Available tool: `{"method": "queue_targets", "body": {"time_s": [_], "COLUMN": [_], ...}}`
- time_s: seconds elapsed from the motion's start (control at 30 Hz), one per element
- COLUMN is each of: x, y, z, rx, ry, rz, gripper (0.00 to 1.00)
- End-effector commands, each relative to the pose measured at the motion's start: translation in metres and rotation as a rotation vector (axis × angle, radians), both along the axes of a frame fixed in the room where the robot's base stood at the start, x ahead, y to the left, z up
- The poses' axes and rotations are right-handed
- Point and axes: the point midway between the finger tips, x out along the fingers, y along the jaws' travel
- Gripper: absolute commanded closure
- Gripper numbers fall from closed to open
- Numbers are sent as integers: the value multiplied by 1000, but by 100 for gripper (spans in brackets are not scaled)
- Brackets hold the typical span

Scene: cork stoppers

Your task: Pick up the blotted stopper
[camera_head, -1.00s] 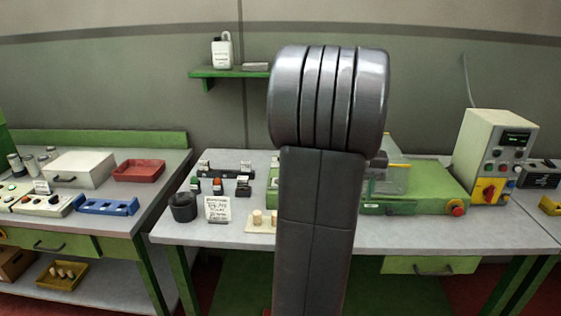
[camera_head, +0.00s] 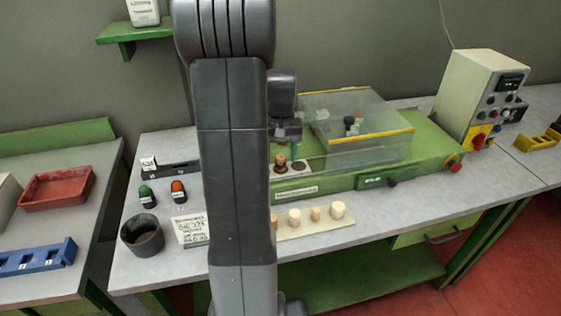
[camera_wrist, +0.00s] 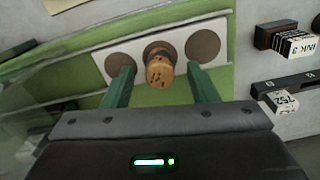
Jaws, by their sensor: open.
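A cork stopper with dark spots (camera_wrist: 159,70) stands on the middle dark disc of a white plate (camera_wrist: 222,27) in the wrist view. In the head view this stopper (camera_head: 281,160) shows on the green machine, its spots too small to make out. My gripper (camera_wrist: 162,84) is open, with one green finger on each side of the stopper in the wrist picture. I cannot tell whether the fingers reach down around it. In the head view my gripper (camera_head: 286,134) is just above the stopper, partly hidden by my arm.
Several plain corks (camera_head: 337,209) stand on a pale board (camera_head: 345,222) in front of the green machine (camera_head: 435,150). A clear cover (camera_head: 375,140) is close to the right of my gripper. Labelled ink blocks (camera_wrist: 296,44) show at right in the wrist view.

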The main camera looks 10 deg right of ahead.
Motion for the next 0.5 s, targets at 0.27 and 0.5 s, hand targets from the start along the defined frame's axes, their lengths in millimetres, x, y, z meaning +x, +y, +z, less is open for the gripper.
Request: {"method": "queue_targets", "body": {"time_s": [0.27,0.5], "x": [0,0], "y": [0,0], "z": [-25,-25], "rx": [0,0], "ry": [0,-1], "rz": [0,0], "gripper": [47,60]}}
